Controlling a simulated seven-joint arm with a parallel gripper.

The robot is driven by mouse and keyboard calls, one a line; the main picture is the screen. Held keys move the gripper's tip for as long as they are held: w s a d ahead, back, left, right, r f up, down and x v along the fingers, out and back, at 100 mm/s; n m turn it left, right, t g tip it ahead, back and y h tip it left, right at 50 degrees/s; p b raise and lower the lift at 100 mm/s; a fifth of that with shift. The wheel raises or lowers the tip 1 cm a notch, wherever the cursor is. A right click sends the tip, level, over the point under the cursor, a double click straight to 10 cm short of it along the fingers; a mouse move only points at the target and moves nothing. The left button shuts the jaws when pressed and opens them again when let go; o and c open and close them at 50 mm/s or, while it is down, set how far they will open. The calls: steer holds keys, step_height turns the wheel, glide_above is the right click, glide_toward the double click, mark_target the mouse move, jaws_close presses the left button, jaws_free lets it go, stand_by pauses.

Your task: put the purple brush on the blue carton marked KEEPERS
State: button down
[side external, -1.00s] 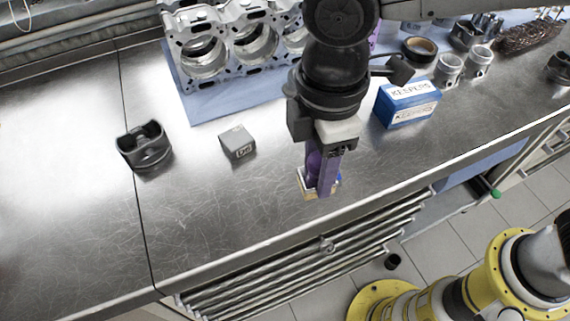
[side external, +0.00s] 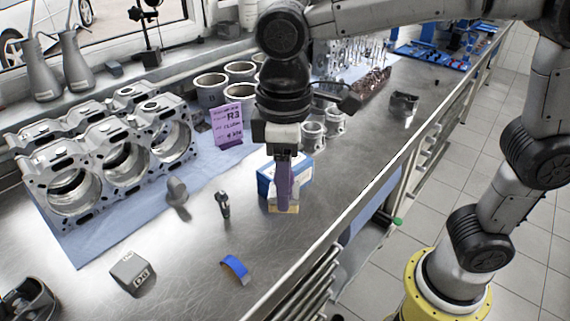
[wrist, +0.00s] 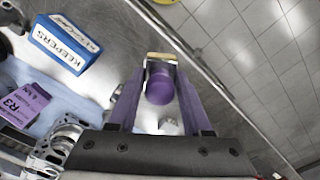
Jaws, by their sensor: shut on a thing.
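My gripper (side external: 284,203) points down with its purple fingers shut on the purple brush (wrist: 160,87). In the wrist view the brush's rounded purple handle sits between the fingers, with a pale ferrule and tan bristles (wrist: 160,56) at its far end. In the side view the tan bristle end (side external: 284,209) shows below the fingers. The blue carton marked KEEPERS (side external: 265,182) stands on the bench behind the gripper, partly hidden by it. In the wrist view the carton (wrist: 57,52) is left of the brush, apart from it. The brush's height above the bench is unclear.
An engine block (side external: 110,150) and a purple R3 sign (side external: 227,124) stand further back. The bench's front edge (side external: 350,215) is close by.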

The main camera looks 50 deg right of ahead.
steer(key=d+r+m, duration=0.4)
steer(key=d+m, duration=0.3)
steer(key=d, duration=1)
steer(key=w+f, duration=0.3)
steer(key=w, duration=0.1)
steer(key=w+f, duration=0.3)
steer(key=w, duration=0.1)
steer(key=w+f, duration=0.3)
steer(key=w, duration=0.2)
steer(key=shift+w+a, duration=0.1)
steer(key=shift+a, duration=0.25)
steer(key=shift+w+f, duration=0.15)
steer(key=shift+f, duration=0.8)
steer(key=shift+w+f, duration=0.15)
steer(key=shift+f, duration=0.75)
steer(key=shift+f, duration=0.15)
steer(key=shift+c, duration=1.7)
jaws_free()
